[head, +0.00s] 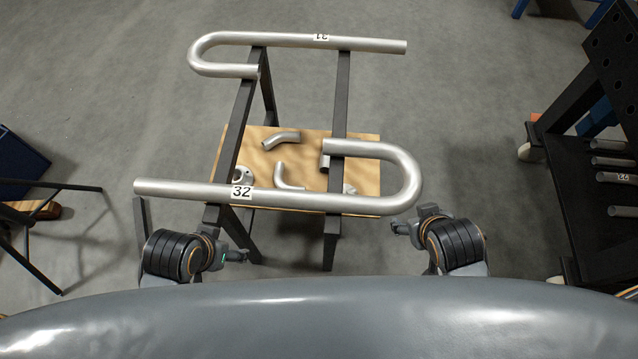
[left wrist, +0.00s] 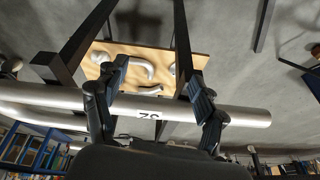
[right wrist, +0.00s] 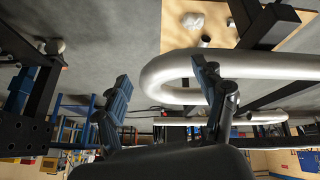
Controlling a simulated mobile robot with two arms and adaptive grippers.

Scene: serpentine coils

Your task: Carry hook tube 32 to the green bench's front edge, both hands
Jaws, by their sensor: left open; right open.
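Hook tube 32 (head: 290,198), a silver tube bent like a hook, lies across a dark trestle stand, with its bend at the right and its label facing up. My left gripper (head: 238,256) is open on the near side of the long leg. In the left wrist view the tube (left wrist: 245,115) crosses behind the open fingers (left wrist: 158,88), its label close by. My right gripper (head: 404,228) is open just near of the bend. The bend also shows in the right wrist view (right wrist: 160,73), beyond the open fingers (right wrist: 163,90). Neither gripper holds it. I cannot make out the green bench.
Hook tube 31 (head: 370,45) lies on the trestle's (head: 341,95) far end. A wooden shelf (head: 350,205) below holds several short bent pieces. A dark rack (head: 590,200) with several tubes stands at the right. A blue bin (head: 20,165) is at the left. Grey floor lies between.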

